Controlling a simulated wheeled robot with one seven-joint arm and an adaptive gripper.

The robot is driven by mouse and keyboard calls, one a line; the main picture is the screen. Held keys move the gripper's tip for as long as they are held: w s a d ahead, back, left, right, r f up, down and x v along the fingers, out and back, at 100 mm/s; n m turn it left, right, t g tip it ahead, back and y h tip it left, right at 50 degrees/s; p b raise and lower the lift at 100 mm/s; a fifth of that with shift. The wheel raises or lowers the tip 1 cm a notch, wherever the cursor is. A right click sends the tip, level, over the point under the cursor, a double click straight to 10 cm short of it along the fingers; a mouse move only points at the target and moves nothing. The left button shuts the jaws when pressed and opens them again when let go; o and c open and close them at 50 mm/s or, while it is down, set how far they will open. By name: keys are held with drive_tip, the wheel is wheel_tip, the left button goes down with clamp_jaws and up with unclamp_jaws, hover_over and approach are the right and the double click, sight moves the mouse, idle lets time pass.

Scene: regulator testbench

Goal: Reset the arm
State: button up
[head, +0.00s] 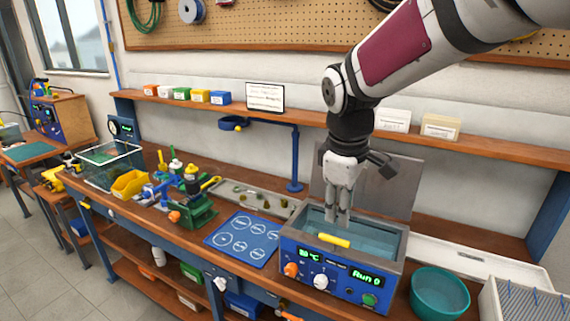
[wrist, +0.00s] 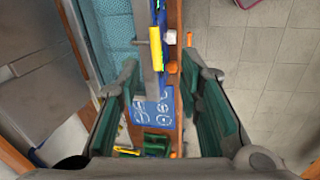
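My gripper (head: 338,214) points down over the blue water bath (head: 314,268), its fingers over the tank opening. In the wrist view my gripper (wrist: 160,72) has its two green-padded fingers wide apart with nothing between them. Whether the fingertips reach below the tank rim I cannot tell. A yellow bar (head: 333,240) lies at the bath's front rim, in front of the fingers; it also shows in the wrist view (wrist: 155,48). The bath's displays are lit, one reading "Run 0".
A teal bowl (head: 440,295) stands right of the bath, near a white rack (head: 520,300). A blue mat (head: 242,240) with white circles lies to its left. A raised metal lid (head: 385,185) stands behind the bath. A shelf (head: 300,114) runs along the wall.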

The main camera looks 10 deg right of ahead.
drive_tip(key=s+r+m+t, duration=0.1)
drive_tip(key=s+r+m, duration=0.1)
drive_tip(key=s+m, duration=0.3)
drive_tip(key=s+r+m+t+y, duration=0.1)
drive_tip(key=s+r+m+t, duration=0.1)
drive_tip(key=s, duration=1.2)
drive_tip(key=d+r+m, duration=0.1)
drive_tip(key=m, duration=0.1)
drive_tip(key=shift+s+m+t, duration=0.3)
drive_tip(key=shift+m, duration=0.1)
drive_tip(key=shift+r, duration=0.1)
